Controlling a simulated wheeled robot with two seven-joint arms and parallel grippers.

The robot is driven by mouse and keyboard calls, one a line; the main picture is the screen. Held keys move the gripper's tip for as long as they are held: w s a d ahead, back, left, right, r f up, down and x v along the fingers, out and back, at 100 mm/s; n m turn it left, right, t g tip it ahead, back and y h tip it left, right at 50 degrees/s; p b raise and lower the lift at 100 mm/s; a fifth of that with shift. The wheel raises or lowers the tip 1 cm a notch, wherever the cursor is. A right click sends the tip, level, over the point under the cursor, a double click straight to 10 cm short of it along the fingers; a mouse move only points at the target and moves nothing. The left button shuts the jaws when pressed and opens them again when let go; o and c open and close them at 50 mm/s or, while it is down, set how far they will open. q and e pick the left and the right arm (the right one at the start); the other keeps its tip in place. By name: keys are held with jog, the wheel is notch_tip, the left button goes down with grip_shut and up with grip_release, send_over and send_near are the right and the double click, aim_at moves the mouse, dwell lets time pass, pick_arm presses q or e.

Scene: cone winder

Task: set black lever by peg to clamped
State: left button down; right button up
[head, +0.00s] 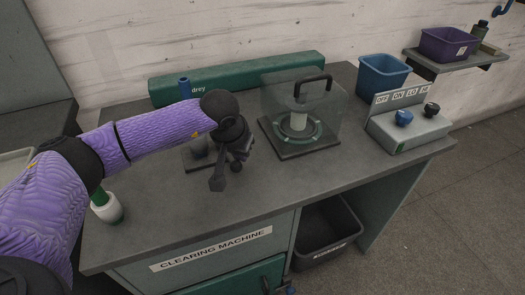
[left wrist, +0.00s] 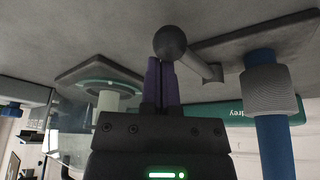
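The black lever shows in the left wrist view as a rod with a round ball knob (left wrist: 170,42), its rod running down and right toward a dark base plate (left wrist: 290,38). A blue peg (left wrist: 275,145) with a grey collar stands beside it; the peg's top shows in the head view (head: 185,88). My left gripper (head: 232,160) is over the bench by the base plate and hides most of the lever in the head view. Its purple fingers (left wrist: 162,82) look closed together, with tips right at the knob; I cannot tell if they touch it. My right gripper is not in view.
A clear cover with a black handle (head: 315,80) stands right of my gripper. Farther right are a blue bin (head: 382,75) and a control box (head: 410,130) with knobs. A green bar (head: 240,75) lies along the back.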

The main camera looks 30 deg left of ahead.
pick_arm(q)
jog(key=shift+s+a, duration=0.2)
jog(key=shift+s, duration=0.15)
jog(key=shift+s+a, duration=0.35)
jog(key=shift+s, duration=0.15)
jog(key=shift+s+a+p, duration=0.35)
jog(key=shift+s+a, duration=0.05)
jog(key=shift+s, duration=0.05)
jog(key=shift+s+a, duration=0.45)
jog(key=shift+a, duration=0.1)
jog(key=shift+s+a+f, duration=0.1)
jog(key=shift+s+a, duration=0.05)
jog(key=shift+a, duration=0.15)
jog(key=shift+s+a, duration=0.1)
jog(key=shift+a, duration=0.05)
jog(key=shift+f, duration=0.1)
jog(key=shift+s, duration=0.1)
